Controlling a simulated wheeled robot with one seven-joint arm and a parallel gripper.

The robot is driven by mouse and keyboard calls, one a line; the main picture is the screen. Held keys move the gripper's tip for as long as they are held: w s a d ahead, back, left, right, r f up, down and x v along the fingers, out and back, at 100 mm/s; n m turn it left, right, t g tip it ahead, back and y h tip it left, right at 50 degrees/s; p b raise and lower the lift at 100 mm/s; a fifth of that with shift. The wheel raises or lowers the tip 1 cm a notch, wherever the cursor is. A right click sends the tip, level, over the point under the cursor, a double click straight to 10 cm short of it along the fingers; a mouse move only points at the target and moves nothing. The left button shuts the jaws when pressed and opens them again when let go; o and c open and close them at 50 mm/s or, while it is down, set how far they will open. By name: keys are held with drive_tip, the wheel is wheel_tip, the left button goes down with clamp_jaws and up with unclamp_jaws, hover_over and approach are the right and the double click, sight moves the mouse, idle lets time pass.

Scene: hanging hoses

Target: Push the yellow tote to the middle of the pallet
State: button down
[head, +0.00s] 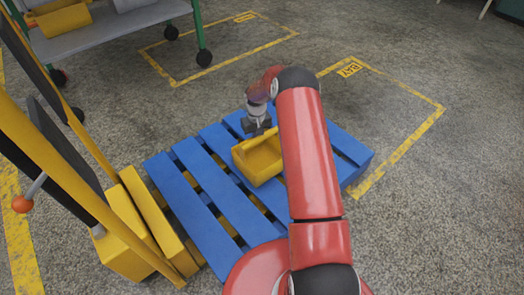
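The yellow tote (258,159) is an open box that sits upright on the blue pallet (217,198), toward the pallet's far side. My red arm hides part of the tote's right side and the pallet slats beneath the arm. My gripper (257,130) is at the far edge of the tote, low and pointing down. It looks very close to the tote's back wall, but I cannot tell whether it touches. Its fingers are small and dark, and I cannot tell whether they are open or shut.
A yellow pallet jack or stacker (125,235) with black uprights stands at the pallet's left end. A wheeled cart (108,30) carrying yellow and grey items stands at the upper left. Yellow floor lines mark bays behind the pallet. The floor (430,220) at right is clear.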

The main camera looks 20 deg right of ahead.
drive_tip(key=shift+w+a+f+b, duration=0.15)
drive_tip(key=shift+w+b, duration=0.35)
drive_tip(key=shift+w, duration=0.75)
drive_tip(key=shift+w+r, duration=0.2)
drive_tip(key=shift+w, duration=0.15)
